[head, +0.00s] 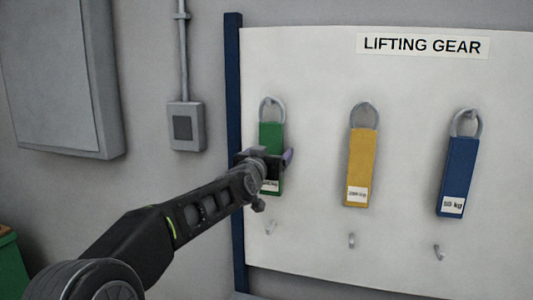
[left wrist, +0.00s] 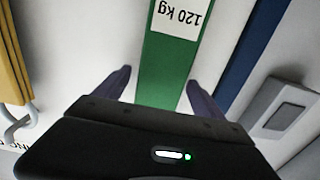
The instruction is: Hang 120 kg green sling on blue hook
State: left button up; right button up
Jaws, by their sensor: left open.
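The green sling (head: 271,134) hangs by its metal ring from the upper left hook of the white board. Its white 120 kg label (left wrist: 176,18) shows upside down in the left wrist view. My left gripper (head: 272,161) is in front of the green sling and hides part of it in the head view. In the left wrist view the open fingers (left wrist: 160,88) stand on either side of the green strap (left wrist: 168,68), with gaps between. No hook looks clearly blue; the lower hooks (head: 351,240) look grey and empty. My right gripper is not seen.
A yellow sling (head: 361,160) and a blue sling (head: 459,165) marked 50 kg hang to the right on the board (head: 310,65). A blue post (head: 234,100) edges the board's left side. A grey switch box (head: 186,127) is on the wall.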

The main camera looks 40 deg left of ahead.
aim_at(271, 133)
pick_arm(q)
jog(key=shift+w+a, duration=0.15)
jog(key=shift+w, duration=0.15)
jog(key=shift+c, duration=0.4)
grip_shut()
jog(key=shift+r, duration=0.1)
jog(key=shift+r, duration=0.1)
jog(key=shift+s+d+r+p, duration=0.15)
jog(key=shift+s+r+p, duration=0.15)
jog(key=shift+r+p, duration=0.3)
jog(key=shift+s+d+r+p, duration=0.1)
jog(key=shift+s+r+p, duration=0.2)
jog(key=shift+r+p, duration=0.25)
jog(key=shift+s, duration=0.1)
dwell(0.4)
